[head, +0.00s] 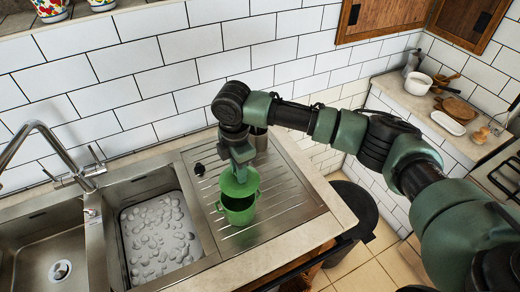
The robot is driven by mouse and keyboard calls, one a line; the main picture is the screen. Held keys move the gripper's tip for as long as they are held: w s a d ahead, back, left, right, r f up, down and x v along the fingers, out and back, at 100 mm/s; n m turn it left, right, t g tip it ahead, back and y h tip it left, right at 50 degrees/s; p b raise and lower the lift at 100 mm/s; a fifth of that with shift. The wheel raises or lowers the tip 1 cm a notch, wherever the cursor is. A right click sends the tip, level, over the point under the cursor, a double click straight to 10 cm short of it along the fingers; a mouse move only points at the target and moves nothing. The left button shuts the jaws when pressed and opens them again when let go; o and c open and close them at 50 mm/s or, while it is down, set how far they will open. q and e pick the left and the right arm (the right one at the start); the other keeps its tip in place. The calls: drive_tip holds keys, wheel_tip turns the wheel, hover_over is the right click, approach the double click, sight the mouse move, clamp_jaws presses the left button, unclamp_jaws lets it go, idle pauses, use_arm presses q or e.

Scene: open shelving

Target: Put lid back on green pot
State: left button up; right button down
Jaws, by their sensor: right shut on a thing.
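The green pot (238,212) stands upright on the ribbed metal drainboard, right of the sink basins. Its front rim and part of its open inside show. My right gripper (240,168) comes in from the right, points down over the pot, and is shut on the green lid (238,186). The lid appears tilted over the back part of the pot's opening. I cannot tell whether it touches the rim. The fingertips are hard to make out against the green lid. My left gripper is not in view.
Two sink basins (160,238) with a tap (45,140) are on the left. A dark metal container (259,138) stands behind the pot, close to my right arm. The drainboard (290,205) is clear right of the pot. A tiled wall (150,60) runs behind.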

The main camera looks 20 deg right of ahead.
sight(236, 180)
drive_tip(key=shift+s+a, duration=0.1)
drive_tip(key=shift+a, duration=0.3)
drive_tip(key=shift+a+f, duration=0.15)
drive_tip(key=shift+f, duration=0.2)
wheel_tip(236, 180, down, 4)
drive_tip(key=b, duration=0.5)
drive_tip(key=shift+f, duration=1)
drive_tip(key=shift+r+p, duration=0.1)
drive_tip(key=shift+p, duration=0.7)
drive_tip(key=shift+f+p, duration=0.25)
drive_tip(key=shift+p, duration=0.1)
idle(1.0)
drive_tip(key=shift+p, duration=0.4)
idle(0.5)
